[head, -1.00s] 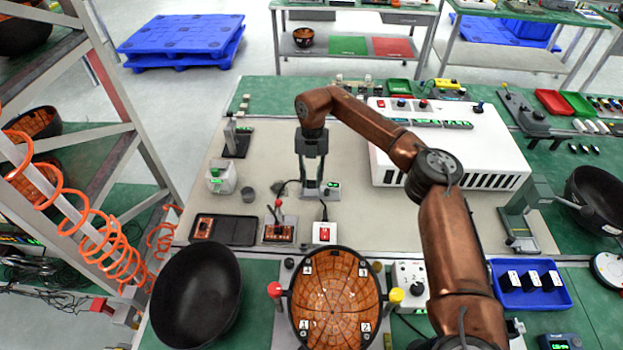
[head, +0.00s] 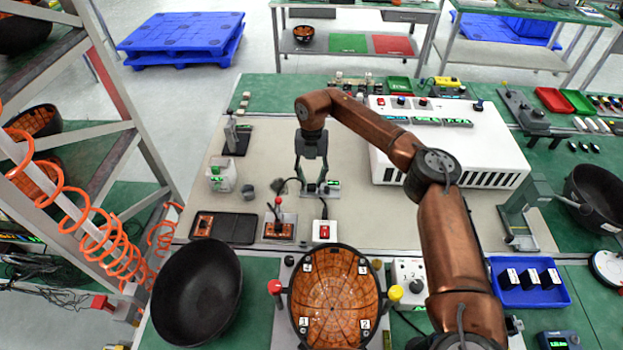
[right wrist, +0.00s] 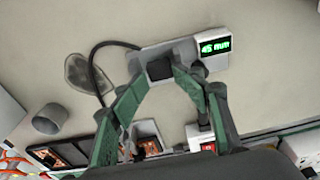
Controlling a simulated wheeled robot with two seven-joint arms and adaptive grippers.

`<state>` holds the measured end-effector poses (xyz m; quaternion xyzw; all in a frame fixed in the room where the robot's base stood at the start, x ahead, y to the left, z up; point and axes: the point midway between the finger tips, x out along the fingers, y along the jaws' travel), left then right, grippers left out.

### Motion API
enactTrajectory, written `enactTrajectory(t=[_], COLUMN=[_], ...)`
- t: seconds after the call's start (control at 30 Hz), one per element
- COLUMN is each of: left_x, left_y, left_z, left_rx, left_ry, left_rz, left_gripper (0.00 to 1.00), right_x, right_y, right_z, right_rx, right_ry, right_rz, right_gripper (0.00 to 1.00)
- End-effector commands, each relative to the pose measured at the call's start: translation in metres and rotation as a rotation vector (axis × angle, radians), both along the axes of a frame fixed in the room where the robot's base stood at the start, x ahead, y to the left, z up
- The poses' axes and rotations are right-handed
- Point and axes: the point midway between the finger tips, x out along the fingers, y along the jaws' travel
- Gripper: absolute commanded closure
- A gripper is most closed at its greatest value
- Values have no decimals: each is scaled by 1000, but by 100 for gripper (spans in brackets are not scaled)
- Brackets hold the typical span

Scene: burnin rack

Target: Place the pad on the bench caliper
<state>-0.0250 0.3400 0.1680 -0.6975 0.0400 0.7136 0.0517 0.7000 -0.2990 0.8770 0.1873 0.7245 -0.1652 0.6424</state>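The bench caliper (right wrist: 190,52) is a grey metal device with a green lit display, seen close in the right wrist view. In the head view it sits on the beige mat with its display (head: 333,184) facing up. A small dark square pad (right wrist: 160,68) lies on its grey face. My right gripper (head: 311,186) points down over the caliper. Its fingers are spread, with the tips on either side of the pad; small gaps at the tips are hard to judge. In the head view the fingers partly hide the pad. My left gripper is not in view.
A white box (head: 450,150) stands right of the gripper. A small grey cup (head: 248,190), a clear container (head: 221,176), a black tray (head: 224,228) and a red-switch box (head: 325,231) are nearby. A dark cable runs beside the caliper. Bare mat lies to the right.

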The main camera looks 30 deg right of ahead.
Motion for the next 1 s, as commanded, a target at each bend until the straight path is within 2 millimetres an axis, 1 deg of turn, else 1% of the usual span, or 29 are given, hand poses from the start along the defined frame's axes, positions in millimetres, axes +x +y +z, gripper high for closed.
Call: enactTrajectory(t=[0.07,0.17,0.2,0.27,0.5,0.7,0.83,1.0], left_x=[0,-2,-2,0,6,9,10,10], left_y=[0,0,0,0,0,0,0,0], left_z=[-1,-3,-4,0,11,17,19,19], left_rx=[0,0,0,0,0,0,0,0], left_ry=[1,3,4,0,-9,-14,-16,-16], left_rz=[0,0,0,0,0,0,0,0], left_gripper=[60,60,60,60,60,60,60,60], right_x=[-1,0,0,1,7,11,12,13], right_y=[0,0,0,-1,-4,-6,-7,-7], right_z=[-1,7,13,26,82,116,128,132], right_rx=[-1,0,0,-1,0,1,0,0], right_ry=[4,1,1,-1,-4,-3,-1,0], right_rz=[0,0,1,-1,-1,0,-1,0], right_gripper=[60,60,60,60,60,60,60,60])
